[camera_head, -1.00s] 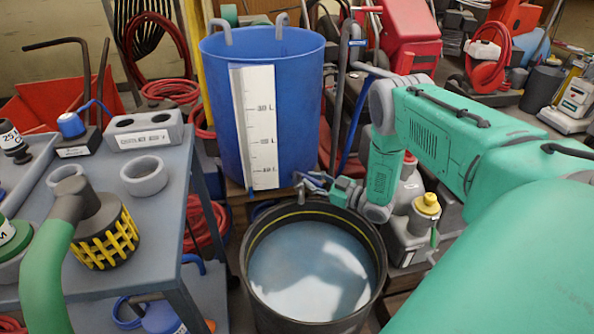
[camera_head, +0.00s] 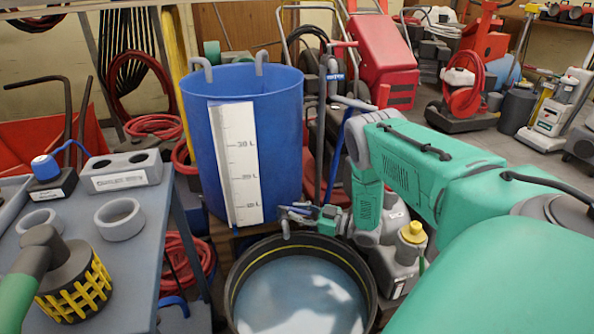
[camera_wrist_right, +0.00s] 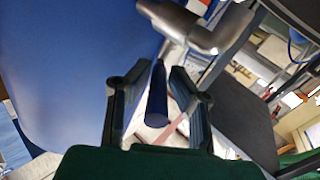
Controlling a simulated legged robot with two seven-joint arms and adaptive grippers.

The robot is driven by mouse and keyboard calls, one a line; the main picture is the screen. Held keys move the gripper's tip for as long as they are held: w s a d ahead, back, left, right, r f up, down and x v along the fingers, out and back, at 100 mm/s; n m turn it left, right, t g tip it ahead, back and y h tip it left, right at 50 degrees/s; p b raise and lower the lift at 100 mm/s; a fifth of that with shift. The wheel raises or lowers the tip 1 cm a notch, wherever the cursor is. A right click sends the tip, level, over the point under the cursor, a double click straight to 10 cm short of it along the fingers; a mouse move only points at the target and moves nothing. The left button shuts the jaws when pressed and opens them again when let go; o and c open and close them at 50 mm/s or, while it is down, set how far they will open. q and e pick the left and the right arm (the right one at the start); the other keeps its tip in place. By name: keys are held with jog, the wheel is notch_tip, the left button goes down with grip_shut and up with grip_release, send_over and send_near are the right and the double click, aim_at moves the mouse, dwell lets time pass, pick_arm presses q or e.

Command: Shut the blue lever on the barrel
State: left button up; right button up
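The blue barrel (camera_head: 275,125) stands upright behind the black tub, with a white litre scale on its front. In the right wrist view its blue wall (camera_wrist_right: 75,50) fills the upper left. A metal tap (camera_wrist_right: 190,28) comes from it. The blue lever (camera_wrist_right: 157,95) points down from the tap, between the two fingers of my right gripper (camera_wrist_right: 150,88). The fingers are apart, with a gap visible beside the lever. My left gripper is not in view.
The black tub (camera_head: 235,285) of pale liquid stands below the gripper. A grey table (camera_head: 140,235) on the left holds a yellow-caged strainer (camera_head: 75,290) and grey rings. Red machines stand behind.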

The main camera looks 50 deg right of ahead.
jog(key=shift+o, duration=0.7)
jog(key=shift+r, duration=0.2)
notch_tip(320, 180, up, 10)
jog(key=shift+f, duration=0.25)
